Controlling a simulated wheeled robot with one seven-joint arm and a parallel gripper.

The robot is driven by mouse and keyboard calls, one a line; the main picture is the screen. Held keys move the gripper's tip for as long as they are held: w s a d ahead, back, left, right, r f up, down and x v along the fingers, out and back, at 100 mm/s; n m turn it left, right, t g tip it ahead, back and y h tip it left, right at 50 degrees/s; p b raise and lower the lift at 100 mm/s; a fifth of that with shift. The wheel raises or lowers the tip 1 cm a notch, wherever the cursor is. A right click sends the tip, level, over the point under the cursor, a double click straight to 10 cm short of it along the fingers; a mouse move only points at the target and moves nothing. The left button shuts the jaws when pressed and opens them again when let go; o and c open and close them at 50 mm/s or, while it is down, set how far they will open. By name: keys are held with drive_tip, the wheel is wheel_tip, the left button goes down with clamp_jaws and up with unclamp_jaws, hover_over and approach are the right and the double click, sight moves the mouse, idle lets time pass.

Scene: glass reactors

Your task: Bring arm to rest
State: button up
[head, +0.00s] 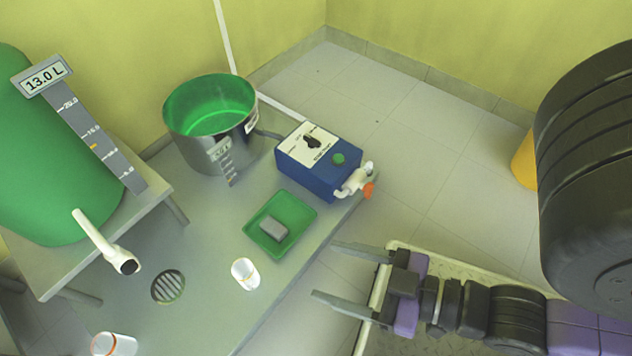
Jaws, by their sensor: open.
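My gripper (338,276) is in the lower right of the head view. Its two grey fingers are apart, point left, and hold nothing. It hangs near the right edge of the grey metal bench (215,215); the picture does not settle its height. My arm runs from it to the right, with black and purple links, and a large black part of it fills the right edge.
A green tray (299,215) holds a grey block (273,228). A white cup (245,273), blue control box (318,181) with orange-tipped valve, steel pot (213,152) and large green vessel (60,190) stand left. Tiled floor (450,150) lies open behind.

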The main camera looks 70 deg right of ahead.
wheel_tip(320, 180, up, 38)
drive_tip(key=p, duration=3.7)
drive_tip(key=shift+f, duration=0.25)
